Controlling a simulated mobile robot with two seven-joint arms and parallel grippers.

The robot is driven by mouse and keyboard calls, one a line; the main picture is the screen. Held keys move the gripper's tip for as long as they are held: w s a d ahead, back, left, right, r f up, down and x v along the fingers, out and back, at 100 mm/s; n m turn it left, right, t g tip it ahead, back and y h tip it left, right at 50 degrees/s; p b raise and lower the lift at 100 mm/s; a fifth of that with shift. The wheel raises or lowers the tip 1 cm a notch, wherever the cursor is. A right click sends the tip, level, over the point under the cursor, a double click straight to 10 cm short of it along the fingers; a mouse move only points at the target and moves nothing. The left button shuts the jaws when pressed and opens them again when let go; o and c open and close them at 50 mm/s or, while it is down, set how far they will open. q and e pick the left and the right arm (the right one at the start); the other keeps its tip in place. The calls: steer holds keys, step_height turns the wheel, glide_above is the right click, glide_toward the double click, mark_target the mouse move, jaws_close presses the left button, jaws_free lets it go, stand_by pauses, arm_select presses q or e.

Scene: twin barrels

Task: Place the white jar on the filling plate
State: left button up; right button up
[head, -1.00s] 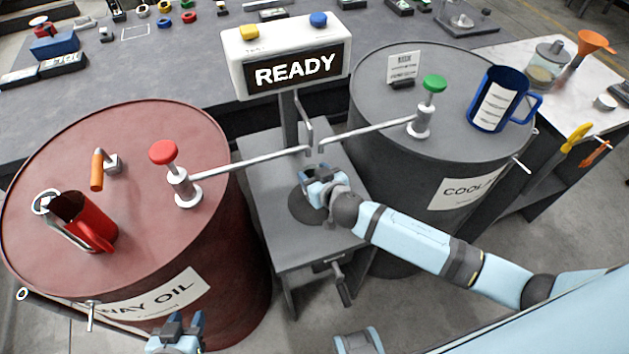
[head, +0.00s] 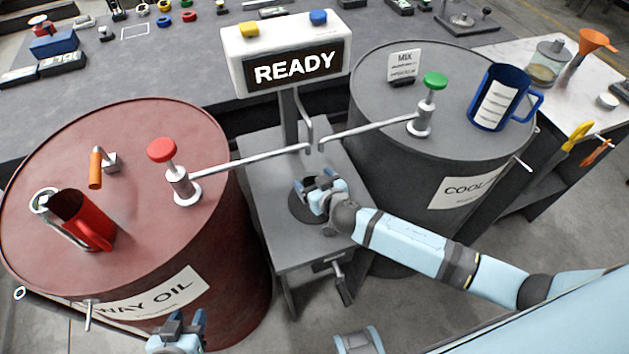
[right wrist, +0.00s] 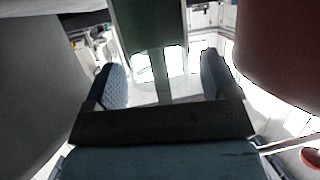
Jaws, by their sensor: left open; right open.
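The filling plate (head: 297,209) is a dark round disc on the grey stand between the two barrels. My right gripper (head: 322,184) is over this plate, open, and covers part of it. In the right wrist view its two fingers (right wrist: 162,82) are spread apart, with bright white patches visible between them; I cannot tell whether these are a jar or background. I cannot make out a white jar with certainty in either view. My left gripper (head: 179,328) is open and empty in front of the red barrel at the lower left.
The red barrel (head: 120,130) carries a red pump and red jug (head: 82,220). The grey barrel (head: 390,130) carries a green pump and blue jug (head: 498,98). Two spouts meet above the stand (head: 275,240), under the READY sign (head: 290,60). A clear jar (head: 549,63) stands at right.

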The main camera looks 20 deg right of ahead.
steer(key=shift+r, duration=0.15)
steer(key=v, duration=1.2)
steer(key=s+f+g, duration=0.3)
steer(key=s+f, duration=0.3)
steer(key=s, duration=0.7)
steer(key=shift+d+n+y, duration=0.2)
steer(key=shift+n+y, duration=0.1)
steer(key=shift+y, duration=0.1)
steer(key=shift+r, duration=0.1)
